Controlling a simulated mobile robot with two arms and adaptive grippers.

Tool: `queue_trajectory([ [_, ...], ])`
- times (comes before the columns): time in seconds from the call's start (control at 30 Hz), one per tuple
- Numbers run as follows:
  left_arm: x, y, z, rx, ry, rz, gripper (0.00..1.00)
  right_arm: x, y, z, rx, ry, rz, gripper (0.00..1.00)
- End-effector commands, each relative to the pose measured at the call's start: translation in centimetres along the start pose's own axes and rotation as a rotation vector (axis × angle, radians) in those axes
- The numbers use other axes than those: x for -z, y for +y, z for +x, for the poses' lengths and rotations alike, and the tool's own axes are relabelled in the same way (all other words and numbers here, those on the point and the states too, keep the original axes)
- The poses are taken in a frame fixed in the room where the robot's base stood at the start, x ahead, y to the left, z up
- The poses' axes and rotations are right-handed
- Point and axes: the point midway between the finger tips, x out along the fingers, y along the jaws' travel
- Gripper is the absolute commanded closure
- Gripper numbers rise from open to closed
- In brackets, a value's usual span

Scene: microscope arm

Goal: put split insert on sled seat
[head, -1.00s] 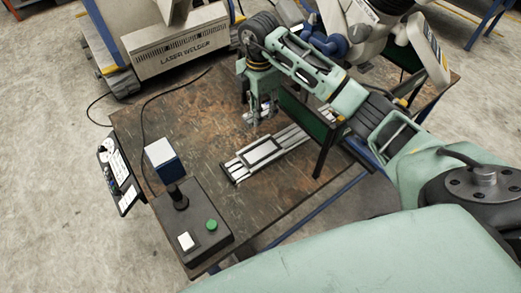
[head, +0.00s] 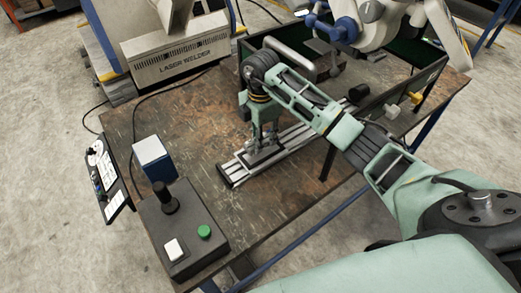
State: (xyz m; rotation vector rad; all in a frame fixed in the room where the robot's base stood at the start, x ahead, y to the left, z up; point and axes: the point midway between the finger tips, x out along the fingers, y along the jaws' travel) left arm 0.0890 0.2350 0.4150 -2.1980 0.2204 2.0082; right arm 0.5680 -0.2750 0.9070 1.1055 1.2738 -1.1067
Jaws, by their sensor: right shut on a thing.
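I cannot tell whether the insert touches the seat. My left gripper is not in view.
A black control box (head: 180,232) with a joystick and green button stands at the front left, beside a blue-and-white box (head: 155,158). The laser welder (head: 178,57) stands beyond the table.

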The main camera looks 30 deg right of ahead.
Motion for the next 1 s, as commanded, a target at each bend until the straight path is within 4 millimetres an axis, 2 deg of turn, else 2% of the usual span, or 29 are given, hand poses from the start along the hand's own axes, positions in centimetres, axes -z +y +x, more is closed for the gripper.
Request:
queue_trajectory([
  [0.33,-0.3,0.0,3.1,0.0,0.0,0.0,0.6,0.0,0.1,3.5,-0.004,0.002,0.001,1.0],
  [0.8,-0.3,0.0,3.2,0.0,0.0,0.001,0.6,0.0,0.1,3.9,-0.004,0.0,0.001,1.0],
  [0.83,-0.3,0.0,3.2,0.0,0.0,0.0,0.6,0.0,0.0,4.0,0.0,0.0,0.001,0.67],
  [1.0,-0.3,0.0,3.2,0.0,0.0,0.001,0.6,0.0,0.0,4.0,0.0,0.0,0.0,0.52],
])
